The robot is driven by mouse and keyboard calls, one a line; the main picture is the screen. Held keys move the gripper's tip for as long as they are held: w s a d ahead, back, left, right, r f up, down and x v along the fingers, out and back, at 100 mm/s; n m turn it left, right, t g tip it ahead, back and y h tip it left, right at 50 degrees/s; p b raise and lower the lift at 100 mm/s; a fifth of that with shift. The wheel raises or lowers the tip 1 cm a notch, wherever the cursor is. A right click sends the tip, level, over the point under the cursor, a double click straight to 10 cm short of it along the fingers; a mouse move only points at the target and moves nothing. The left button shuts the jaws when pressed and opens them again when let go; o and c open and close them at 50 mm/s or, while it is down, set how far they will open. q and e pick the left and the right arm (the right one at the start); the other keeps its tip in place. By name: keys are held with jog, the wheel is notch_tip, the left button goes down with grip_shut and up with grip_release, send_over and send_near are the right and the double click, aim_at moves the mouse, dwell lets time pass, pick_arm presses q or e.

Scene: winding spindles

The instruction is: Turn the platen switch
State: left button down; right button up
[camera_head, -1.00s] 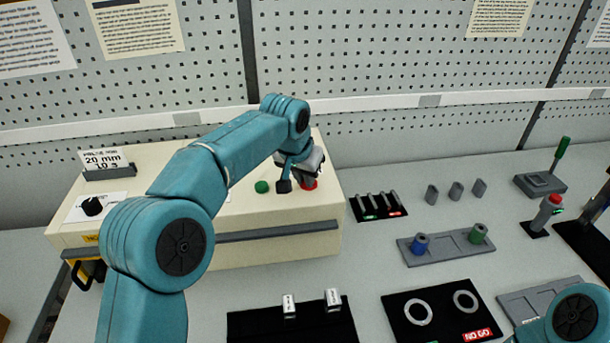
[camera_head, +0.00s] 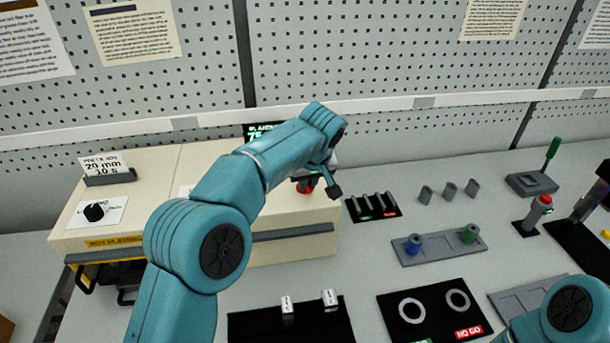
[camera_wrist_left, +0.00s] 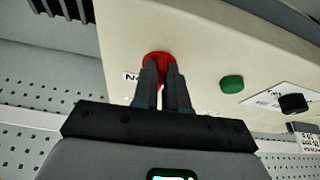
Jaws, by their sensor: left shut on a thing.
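A cream machine (camera_head: 290,245) stands at the back left of the bench. A round red knob (camera_head: 305,188) sits on its top near the right end; it also shows in the left wrist view (camera_wrist_left: 158,56). My left gripper (camera_wrist_left: 160,70) points down at the red knob, its fingers close together and shut on it. The fingers hide the knob's middle. A black dial (camera_head: 94,212) on a white plate is at the machine's left end; it shows at right in the wrist view (camera_wrist_left: 293,103). A green button (camera_wrist_left: 232,84) lies between them, hidden in the head view.
A dark display (camera_head: 262,129) with green text stands behind the machine, partly covered by my left arm. A black rack of pins (camera_head: 372,207) stands right of the machine. A grey tray (camera_head: 440,246) holds blue and green spools. Bare bench lies between the trays.

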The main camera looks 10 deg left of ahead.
pick_arm(q)
jog(key=n, duration=0.1)
jog(key=n+p, duration=0.1)
jog(key=n+y+p, duration=0.1)
jog(key=shift+w+d+r+g, duration=0.25)
jog(key=shift+g, duration=0.05)
jog(key=shift+w+f+n+g+y+p, duration=0.15)
jog(key=shift+n+g+y+p, duration=0.15)
jog(key=shift+n+p, duration=0.75)
jog(key=shift+n, duration=0.45)
jog(key=c, duration=1.2)
grip_release()
jog(key=shift+o, duration=0.2)
